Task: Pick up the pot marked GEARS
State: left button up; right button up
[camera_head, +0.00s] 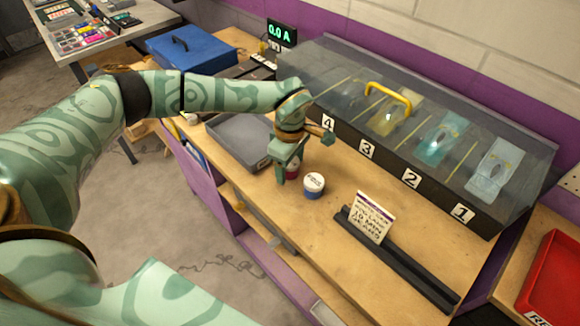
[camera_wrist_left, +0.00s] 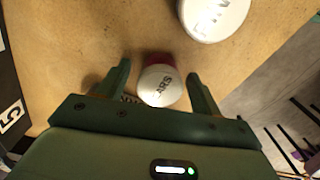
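The small red pot with a white lid (camera_wrist_left: 160,86) stands on the wooden bench; the part of its lid text that I can read is "ARS". In the head view this pot (camera_head: 292,172) is partly hidden by my left gripper (camera_head: 287,163). In the left wrist view my left gripper (camera_wrist_left: 160,88) is open, with one finger on each side of the pot and small gaps showing. A blue pot with a white lid (camera_head: 314,186) stands close by on the right; its lid lettering (camera_wrist_left: 213,14) is cut off in the wrist view. My right gripper is not in view.
A clear-covered case (camera_head: 420,120) with a yellow handle and bays numbered 1 to 4 lines the back. A written card (camera_head: 373,217) stands by a dark slotted track (camera_head: 405,268). A grey tray (camera_head: 236,135) lies left of the pots. A red bin (camera_head: 555,275) is at the right.

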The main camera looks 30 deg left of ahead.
pick_arm(q)
jog(key=c, duration=0.9)
jog(key=shift+c, duration=0.2)
jog(key=shift+r, duration=0.15)
